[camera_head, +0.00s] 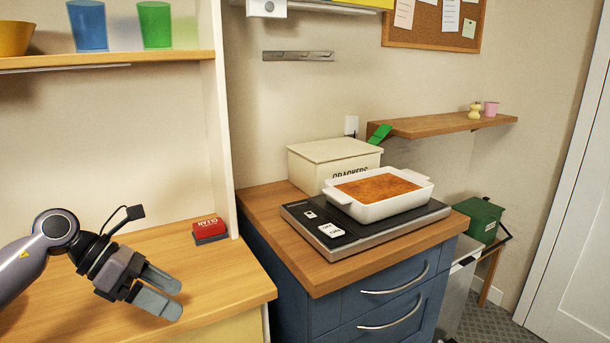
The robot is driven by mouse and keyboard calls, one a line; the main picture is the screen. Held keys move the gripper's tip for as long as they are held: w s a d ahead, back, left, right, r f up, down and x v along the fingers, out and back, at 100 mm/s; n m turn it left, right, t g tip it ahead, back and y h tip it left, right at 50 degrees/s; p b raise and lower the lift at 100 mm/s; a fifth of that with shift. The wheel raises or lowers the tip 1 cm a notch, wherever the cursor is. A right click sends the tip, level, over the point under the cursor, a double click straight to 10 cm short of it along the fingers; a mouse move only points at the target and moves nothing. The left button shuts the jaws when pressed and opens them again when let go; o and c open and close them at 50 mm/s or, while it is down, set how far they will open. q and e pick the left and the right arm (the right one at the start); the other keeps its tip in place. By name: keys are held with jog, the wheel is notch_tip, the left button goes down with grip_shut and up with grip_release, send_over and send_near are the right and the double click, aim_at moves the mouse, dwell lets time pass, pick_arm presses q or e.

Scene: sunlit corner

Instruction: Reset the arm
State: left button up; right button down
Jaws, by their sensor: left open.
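My left arm comes in from the left edge, low over the wooden counter (215,280). Its left gripper (172,292) is open and empty, with its two grey fingers pointing right and down. I cannot tell its exact height above the counter. My right gripper and arm are not in view.
A red and dark block marked CLEAN (209,229) sits behind the gripper. Right of it, a blue cabinet (330,312) carries a dark scale (345,240), a white baking dish (385,209) and a CRACKERS box (320,170). An upright panel (222,120) stands between.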

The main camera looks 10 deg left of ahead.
pick_arm(q)
jog(key=s+d+f+n+t+h+p, duration=0.25)
jog(key=d+n+t+h, duration=0.35)
jog(key=d+n+t, duration=0.95)
jog(key=s+a+f+n+g+y+p, duration=0.1)
jog(key=s+f+n+g+y, duration=0.3)
jog(key=f+n, duration=0.7)
jog(key=s+a+f+n+g+y, duration=0.3)
jog(key=s+f+n+y, duration=0.6)
jog(key=n, duration=0.7)
jog(key=shift+s+a+f+n+g+p, duration=0.25)
jog(key=shift+s+f+n+g+p, duration=0.15)
jog(key=shift+s+f, duration=0.7)
jog(key=shift+s+r, duration=0.15)
jog(key=shift+r, duration=0.05)
